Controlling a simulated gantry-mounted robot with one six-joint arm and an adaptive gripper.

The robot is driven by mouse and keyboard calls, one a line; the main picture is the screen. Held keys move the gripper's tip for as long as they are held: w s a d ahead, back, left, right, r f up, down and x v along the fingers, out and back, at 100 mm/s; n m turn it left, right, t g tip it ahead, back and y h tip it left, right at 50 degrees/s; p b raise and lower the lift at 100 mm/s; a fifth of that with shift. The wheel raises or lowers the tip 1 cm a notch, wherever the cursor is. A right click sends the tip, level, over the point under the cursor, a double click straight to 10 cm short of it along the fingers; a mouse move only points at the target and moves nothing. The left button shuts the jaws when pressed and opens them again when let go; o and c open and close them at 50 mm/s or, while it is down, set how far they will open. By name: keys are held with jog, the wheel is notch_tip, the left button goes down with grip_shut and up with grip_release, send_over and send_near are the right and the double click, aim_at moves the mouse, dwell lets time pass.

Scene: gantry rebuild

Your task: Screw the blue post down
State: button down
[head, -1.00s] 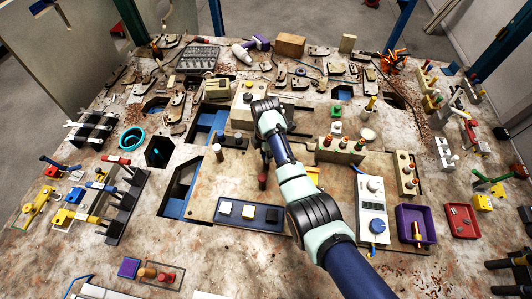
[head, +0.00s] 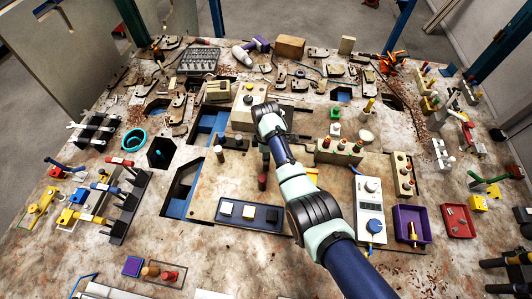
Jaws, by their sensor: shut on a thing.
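My gripper (head: 265,156) hangs below my wrist over the middle of the brown board (head: 228,180), left of my forearm. Only a dark sliver of it shows. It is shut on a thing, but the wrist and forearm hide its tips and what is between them. I cannot pick out the blue post with certainty; it may be hidden there. A short dark red post (head: 262,182) stands on the board just in front of the gripper.
A dark blue tray (head: 270,226) with pale blocks lies in front. A white meter (head: 370,200) and a purple tray (head: 428,222) are right of my arm. A beige block with buttons (head: 335,158) stands beside my forearm. Cut-outs (head: 183,185) open at the board's left.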

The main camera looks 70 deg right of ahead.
jog(key=m, duration=0.3)
jog(key=m+p, duration=0.1)
jog(key=m, duration=0.2)
jog(key=shift+d+r, duration=0.1)
jog(key=shift+r, duration=0.1)
jog(key=m+p, duration=0.1)
jog(key=m, duration=0.5)
jog(key=shift+m, duration=0.4)
jog(key=m, duration=0.6)
jog(key=shift+p, duration=0.35)
jog(key=m, duration=0.6)
jog(key=c, duration=1)
grip_release()
jog(key=shift+o, duration=1.1)
jog(key=shift+f, duration=0.1)
